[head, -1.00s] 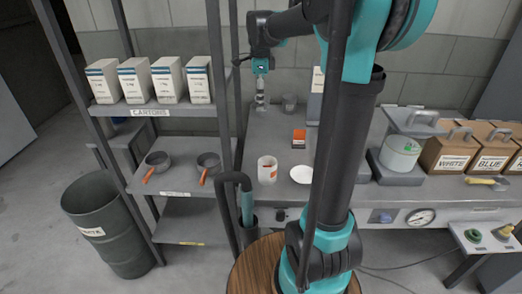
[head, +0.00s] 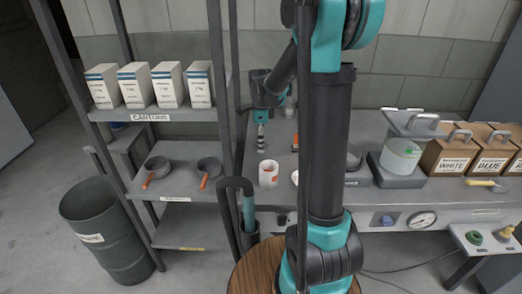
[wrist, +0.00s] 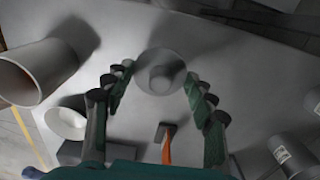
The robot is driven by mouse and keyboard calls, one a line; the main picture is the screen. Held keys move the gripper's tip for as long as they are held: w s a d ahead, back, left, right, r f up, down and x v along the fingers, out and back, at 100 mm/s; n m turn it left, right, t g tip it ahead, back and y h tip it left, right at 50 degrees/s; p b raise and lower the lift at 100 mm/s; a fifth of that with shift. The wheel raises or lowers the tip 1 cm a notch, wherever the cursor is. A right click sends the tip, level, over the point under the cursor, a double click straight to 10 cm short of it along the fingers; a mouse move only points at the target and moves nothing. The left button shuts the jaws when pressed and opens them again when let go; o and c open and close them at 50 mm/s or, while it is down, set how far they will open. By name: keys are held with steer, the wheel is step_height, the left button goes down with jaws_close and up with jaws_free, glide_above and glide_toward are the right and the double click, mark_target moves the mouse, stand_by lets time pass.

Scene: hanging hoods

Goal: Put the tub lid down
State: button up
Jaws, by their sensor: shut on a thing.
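My gripper (head: 261,148) points down over the bench, behind the white tub with an orange mark (head: 268,173). In the wrist view my gripper (wrist: 158,72) has its fingers on both sides of a grey round lid with a central knob (wrist: 160,77), and is shut on it. The lid is close over the bench top; I cannot tell if it touches. It cannot be made out in the head view.
A white dish (wrist: 66,122) and an orange-handled tool (wrist: 166,148) are near the gripper. A shelf post (head: 220,90) rises left of my gripper.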

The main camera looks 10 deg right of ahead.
steer(key=shift+f, duration=2)
steer(key=shift+f, duration=0.15)
steer(key=o, duration=0.8)
step_height(320, 180, up, 12)
steer(key=shift+r, duration=0.2)
steer(key=shift+s, duration=0.15)
